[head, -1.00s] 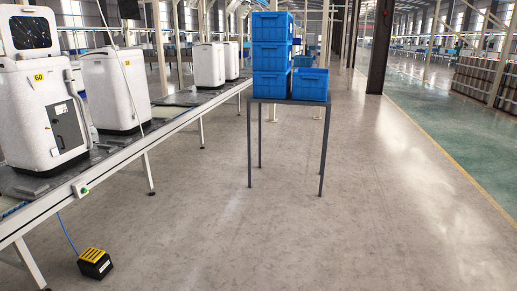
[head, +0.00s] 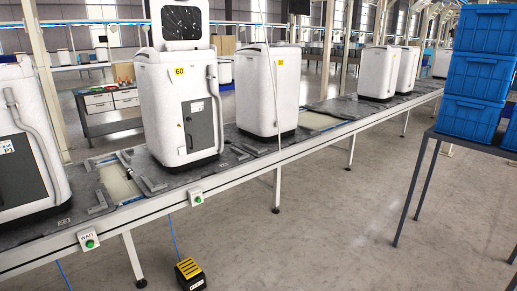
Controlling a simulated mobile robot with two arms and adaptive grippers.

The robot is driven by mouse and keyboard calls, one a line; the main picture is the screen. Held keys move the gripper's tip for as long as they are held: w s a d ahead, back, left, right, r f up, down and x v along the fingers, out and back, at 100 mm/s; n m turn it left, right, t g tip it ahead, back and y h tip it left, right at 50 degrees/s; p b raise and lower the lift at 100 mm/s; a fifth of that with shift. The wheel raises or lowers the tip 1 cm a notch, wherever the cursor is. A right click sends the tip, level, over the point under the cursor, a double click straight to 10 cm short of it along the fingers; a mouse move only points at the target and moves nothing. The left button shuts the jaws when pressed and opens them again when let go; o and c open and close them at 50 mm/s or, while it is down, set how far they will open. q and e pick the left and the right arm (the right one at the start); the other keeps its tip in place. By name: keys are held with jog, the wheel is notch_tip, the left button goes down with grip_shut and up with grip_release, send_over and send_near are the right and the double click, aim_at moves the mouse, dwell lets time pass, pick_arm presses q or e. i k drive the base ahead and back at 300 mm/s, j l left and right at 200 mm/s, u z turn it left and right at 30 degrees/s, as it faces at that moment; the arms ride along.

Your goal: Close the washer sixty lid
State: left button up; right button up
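The washer marked 60 (head: 177,112) is a white, upright body with a dark front panel, standing on the conveyor line left of the middle in the head view. Its lid (head: 180,20) stands raised above the body, with a dark speckled inner window facing me. Neither of my grippers is in view.
The conveyor (head: 240,168) runs from lower left to upper right, with other white washers (head: 270,92) on it. A black and yellow foot pedal (head: 190,274) lies on the floor in front. Blue crates (head: 481,75) stand on a table at right. Floor between is clear.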

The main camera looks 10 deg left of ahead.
aim_at(184, 24)
jog(key=i+j+u, duration=0.3)
jog(key=i, duration=0.3)
jog(key=i+j+u, duration=0.15)
jog(key=i+u, duration=0.2)
jog(key=i, duration=0.25)
